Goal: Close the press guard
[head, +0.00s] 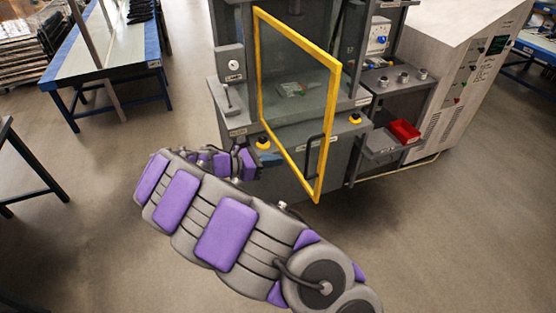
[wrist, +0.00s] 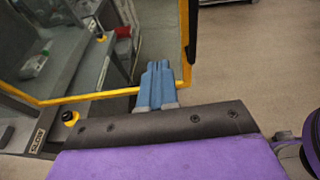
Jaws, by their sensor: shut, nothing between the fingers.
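The press guard (head: 298,105) is a clear panel in a yellow frame. It stands swung out from the grey press, its right edge nearer to me. A dark handle (head: 311,152) is low on it. In the wrist view, the yellow frame (wrist: 185,45) runs along the bottom and right of the panel. My gripper (wrist: 158,66) is shut and empty, its blue-grey fingertips overlapping the view of the frame's lower right corner. I cannot tell whether they touch it.
The press (head: 285,160) has yellow buttons (head: 263,143) on its front ledge. A control box (head: 230,63) is at its left. A red bin (head: 404,131) and a white cabinet (head: 460,75) are at the right. A blue-edged workbench (head: 105,70) is at the back left. Open floor lies around.

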